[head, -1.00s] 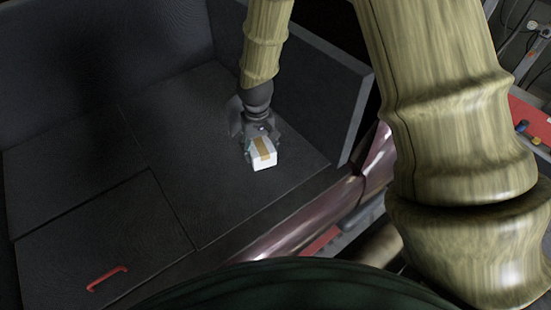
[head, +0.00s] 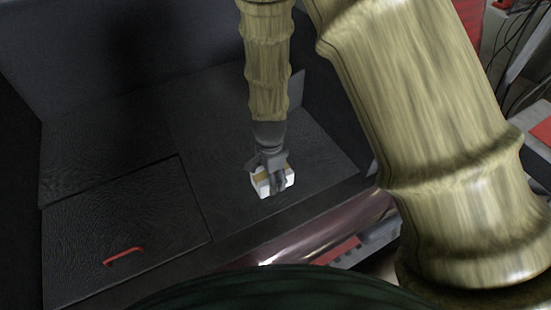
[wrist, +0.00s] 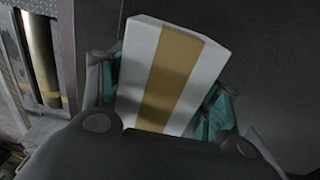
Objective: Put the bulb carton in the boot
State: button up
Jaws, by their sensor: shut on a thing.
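The bulb carton is a small white box with a tan band (head: 288,181); it also fills the middle of the wrist view (wrist: 168,75). My gripper (head: 272,180) is shut on the carton, with teal-padded fingers on both sides of it in the wrist view (wrist: 165,103). The boot (head: 190,130) is a dark textured floor with raised walls. The carton is over the boot floor near its front edge. I cannot tell whether it touches the floor.
A red handle (head: 124,254) lies on a floor panel at the front left. A glossy dark red sill (head: 320,232) runs along the front edge.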

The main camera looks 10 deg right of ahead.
jog(key=p, duration=0.2)
send_over(304, 166)
jog(key=shift+f, duration=0.75)
jog(key=shift+d+f+p, duration=0.15)
jog(key=shift+f+p, duration=0.2)
jog(key=shift+f, duration=1.45)
jog(key=shift+f, duration=0.15)
jog(key=o, duration=1.1)
jog(key=shift+r+b, duration=0.7)
jog(key=shift+r, duration=5.5)
